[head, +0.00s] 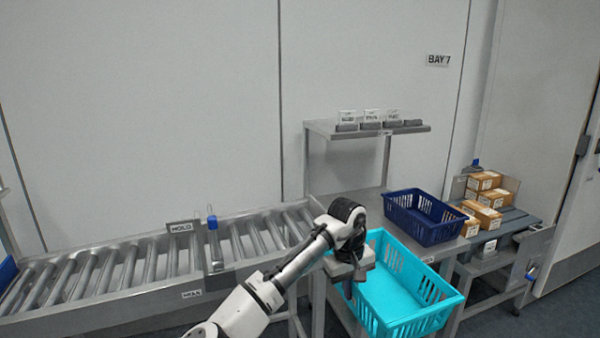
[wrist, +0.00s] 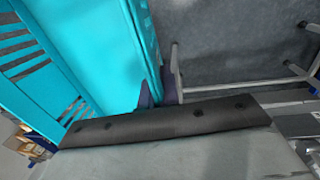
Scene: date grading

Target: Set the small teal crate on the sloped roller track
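The teal crate (head: 448,303) is open-topped with slotted walls and looks empty. The lower fingertips are partly hidden in the head view. The roller track (head: 130,300) runs along the wall to the left of the crate, with metal rollers between grey rails.
A sign (head: 180,227) and a blue-topped stop (head: 213,240) stand on the track. A navy crate (head: 425,230) sits on the steel bench behind the teal crate. Cardboard boxes (head: 478,214) fill a rack at right. A shelf (head: 330,131) holds small cards. The rollers right of the stop are clear.

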